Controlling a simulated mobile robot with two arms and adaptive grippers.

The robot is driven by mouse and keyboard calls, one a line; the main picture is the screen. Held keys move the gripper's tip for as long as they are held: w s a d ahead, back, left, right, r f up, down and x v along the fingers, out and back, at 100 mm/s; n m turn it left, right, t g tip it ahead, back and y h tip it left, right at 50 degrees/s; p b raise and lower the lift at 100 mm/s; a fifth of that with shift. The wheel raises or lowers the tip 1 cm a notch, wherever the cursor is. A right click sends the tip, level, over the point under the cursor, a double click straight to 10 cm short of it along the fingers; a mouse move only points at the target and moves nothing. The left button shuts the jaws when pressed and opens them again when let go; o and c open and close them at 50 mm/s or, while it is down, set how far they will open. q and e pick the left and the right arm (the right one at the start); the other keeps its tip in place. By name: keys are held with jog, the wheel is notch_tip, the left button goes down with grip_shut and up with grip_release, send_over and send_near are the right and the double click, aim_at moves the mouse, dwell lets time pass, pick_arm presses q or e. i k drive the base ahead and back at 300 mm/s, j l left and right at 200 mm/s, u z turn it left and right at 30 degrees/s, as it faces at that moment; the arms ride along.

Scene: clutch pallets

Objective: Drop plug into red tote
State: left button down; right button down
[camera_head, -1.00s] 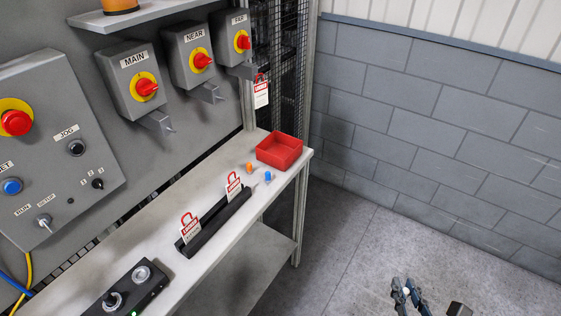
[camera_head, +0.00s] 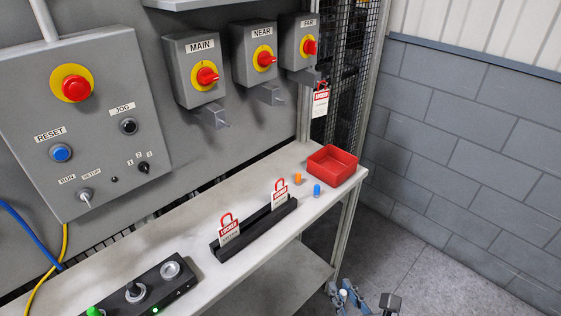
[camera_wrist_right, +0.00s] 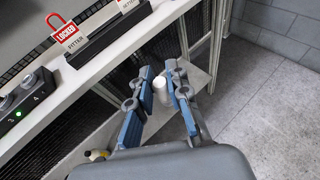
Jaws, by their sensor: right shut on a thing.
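The red tote (camera_head: 341,177) sits open on the far right end of the bench. An orange plug (camera_head: 297,178) and a blue plug (camera_head: 317,190) stand on the bench just left of it. My right gripper (camera_head: 352,297) is low at the bottom edge of the head view, in front of the bench and below its top. In the wrist view its fingers (camera_wrist_right: 158,78) are shut on a white plug (camera_wrist_right: 161,90), a small cylinder between the blue pads. The plug also shows small and pale in the head view (camera_head: 343,295). My left gripper is not in view.
A black rack (camera_head: 256,228) with two red tagged padlocks stands along the bench. A black box with round sockets (camera_head: 150,292) lies nearer. Switch boxes (camera_head: 195,80) hang above; a tagged padlock (camera_head: 320,100) hangs under FAR. Bare bench surrounds the plugs.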

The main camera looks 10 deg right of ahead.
aim_at(331, 167)
jog(key=i+l+u, duration=0.2)
jog(key=l+u, duration=0.15)
jog(key=l, duration=0.3)
jog(key=i+l+u, duration=0.1)
jog(key=l+u, duration=0.25)
jog(key=l, duration=0.3)
jog(key=l+u, duration=0.35)
jog(key=l, duration=0.35)
